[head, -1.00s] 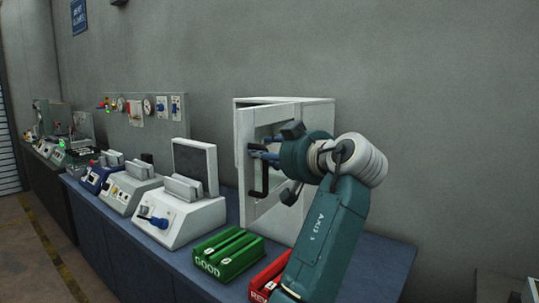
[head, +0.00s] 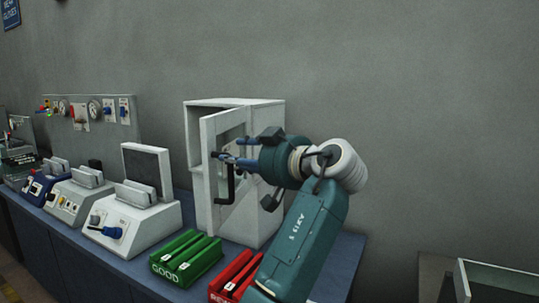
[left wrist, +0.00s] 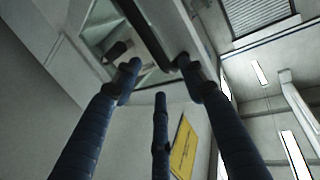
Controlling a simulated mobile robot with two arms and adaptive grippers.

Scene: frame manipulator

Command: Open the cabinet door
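The white cabinet (head: 264,116) stands on the blue bench against the wall. Its door (head: 207,141) has a glass window and stands ajar, swung a little out from the cabinet front. A black bar handle (head: 231,187) is on the door. My left gripper (head: 222,158) is at the door front, near the handle's upper end. In the left wrist view its blue fingers are spread apart, with the dark handle bar (left wrist: 146,34) between or just beyond the tips; contact is unclear. My right gripper is not in view.
A green GOOD tray (head: 186,257) and a red tray (head: 233,274) lie on the bench (head: 334,262) before the cabinet, close to my left arm. A white device with a screen (head: 147,170) stands left of the door. A glass-sided box (head: 495,283) is at lower right.

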